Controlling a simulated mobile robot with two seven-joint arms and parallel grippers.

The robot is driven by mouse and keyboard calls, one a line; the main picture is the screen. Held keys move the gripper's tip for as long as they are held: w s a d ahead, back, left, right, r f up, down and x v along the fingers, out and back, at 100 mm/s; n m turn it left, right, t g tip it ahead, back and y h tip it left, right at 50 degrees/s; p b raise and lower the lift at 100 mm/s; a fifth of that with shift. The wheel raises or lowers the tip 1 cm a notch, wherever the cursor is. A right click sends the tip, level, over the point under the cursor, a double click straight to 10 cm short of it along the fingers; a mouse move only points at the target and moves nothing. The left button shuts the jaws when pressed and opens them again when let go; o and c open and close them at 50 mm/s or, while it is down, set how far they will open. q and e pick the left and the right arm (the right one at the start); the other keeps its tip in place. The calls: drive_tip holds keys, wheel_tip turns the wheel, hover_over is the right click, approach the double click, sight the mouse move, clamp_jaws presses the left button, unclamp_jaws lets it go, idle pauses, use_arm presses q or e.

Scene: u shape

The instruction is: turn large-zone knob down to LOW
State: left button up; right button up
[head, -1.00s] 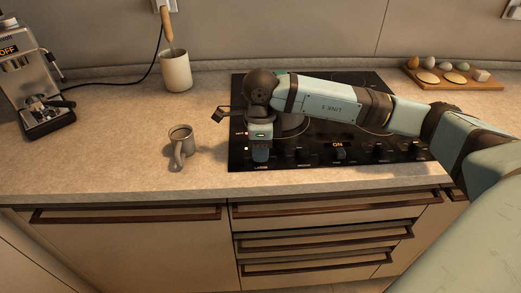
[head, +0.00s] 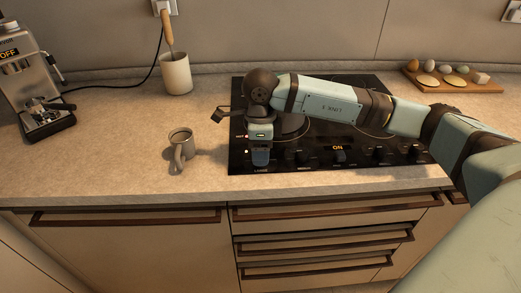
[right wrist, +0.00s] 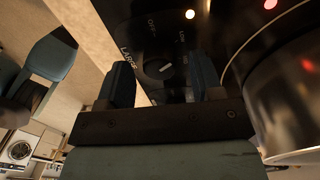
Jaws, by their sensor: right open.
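The large-zone knob (right wrist: 165,71) shows in the right wrist view as a dark round knob with a pale pointer line, beside the word LARGE. OFF and LOW marks are on the panel around it. My right gripper (right wrist: 161,80) is open, with one finger on each side of the knob; I cannot tell whether they touch it. In the head view my right gripper (head: 260,157) points down at the front left of the black cooktop (head: 238,160) and hides the knob. My left gripper is not in view.
A metal pot (right wrist: 292,100) stands close to the gripper on the cooktop.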

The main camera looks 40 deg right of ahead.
use_arm(q)
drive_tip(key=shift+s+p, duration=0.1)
drive_tip(key=shift+p, duration=0.45)
use_arm(e)
wheel_tip(320, 180, up, 13)
drive_tip(key=shift+w+d, duration=0.2)
drive_tip(key=shift+w, duration=0.05)
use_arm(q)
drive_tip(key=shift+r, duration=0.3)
